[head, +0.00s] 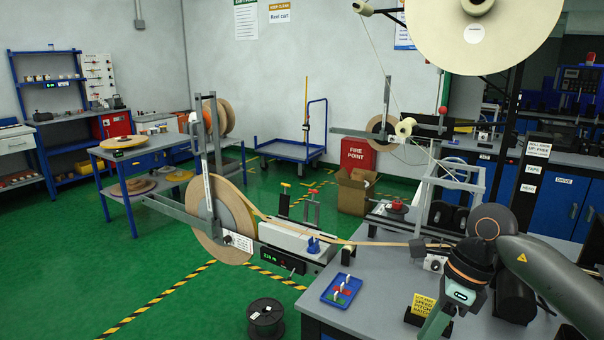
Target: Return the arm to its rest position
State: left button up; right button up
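My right arm comes in from the right edge, bends at an orange-ringed joint and turns downward. Below its dark wrist, a teal-grey part runs out through the bottom edge. No part of my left arm or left gripper shows. A tan tape reel (209,221) stands upright on the payoff frame at centre left. Its tan tape (355,242) runs right, over a white block (290,236), to a small dark piece (417,248) behind my arm. Whether that piece clamps the tape is unclear.
The grey bench (375,290) lies in front of my arm. A large cream reel (475,50) hangs at upper right. A black spool (265,318) stands on the floor. Green floor is open at left.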

jog(key=s+a+r+m+t+y+p, duration=0.1)
jog(key=s+a+m+t+y, duration=0.1)
jog(key=a+m+y, duration=0.55)
jog(key=s+a+r+m+t+y+p, duration=0.1)
jog(key=s+a+r+m+t+y, duration=0.2)
jog(key=a+y, duration=0.8)
jog(key=w+d+f+m+t+h+p, duration=0.1)
jog(key=d+f+m+t+h, duration=0.55)
jog(key=m, duration=0.65)
jog(key=w+d+f+m+t+h, duration=0.1)
jog(key=d+f+m+t+h, duration=0.2)
jog(key=f+m+t+h, duration=0.8)
pick_arm(q)
notch_tip(320, 180, up, 4)
jog(key=shift+w+r+p, duration=0.1)
jog(key=shift+w+p, duration=0.05)
jog(key=shift+p, duration=0.25)
pick_arm(e)
jog(key=s+d+f+m+g+h, duration=0.1)
jog(key=s+d+f+m+g, duration=0.1)
jog(key=s+f+m+g, duration=0.4)
jog(key=s+d+f+m+g+h, duration=0.1)
jog(key=s+d+f+m+g, duration=0.2)
jog(key=s+f+m+g, duration=0.3)
jog(key=s+f, duration=0.2)
jog(key=s, duration=0.1)
jog(key=shift+s+f+h, duration=0.15)
jog(key=shift+s+h, duration=0.15)
jog(key=shift+s, duration=0.05)
